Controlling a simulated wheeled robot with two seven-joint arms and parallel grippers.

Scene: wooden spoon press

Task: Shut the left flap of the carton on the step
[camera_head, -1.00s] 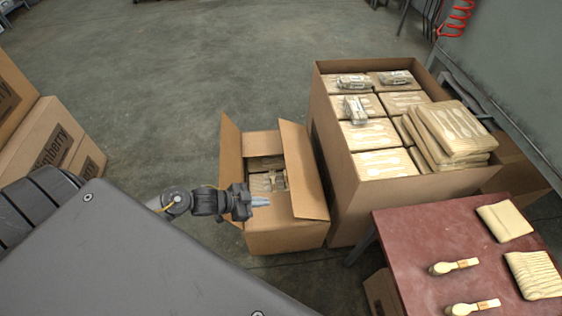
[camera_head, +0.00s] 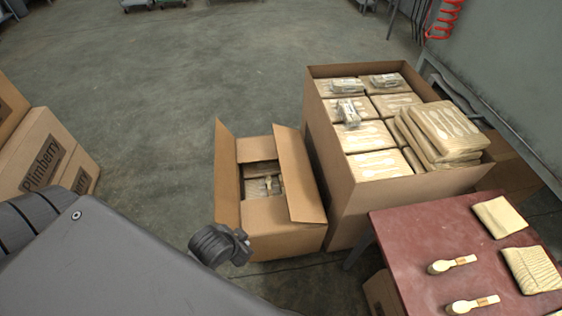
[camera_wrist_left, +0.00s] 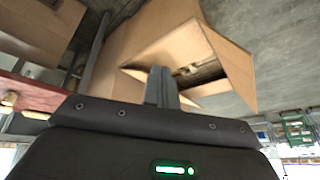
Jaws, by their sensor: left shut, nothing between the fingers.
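The open carton (camera_head: 284,228) stands low in the middle of the head view, with packed wooden cutlery (camera_head: 262,180) inside. Its left flap (camera_head: 227,172) stands up and leans outward. Its right flap (camera_head: 301,178) is also open and leans outward. I cannot make out a separate step under it. My left gripper (camera_head: 240,247) is at the carton's near left corner in the head view, its fingers hidden there. In the left wrist view its fingers (camera_wrist_left: 161,87) are shut and empty, in front of the carton (camera_wrist_left: 165,25) and its opening. My right gripper is out of view.
A taller carton (camera_head: 345,205) full of cutlery packs stands close on the right. A red table (camera_head: 400,240) with spoons is at the lower right. Printed cartons (camera_head: 42,150) stand at the far left. The floor left of the open carton is clear.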

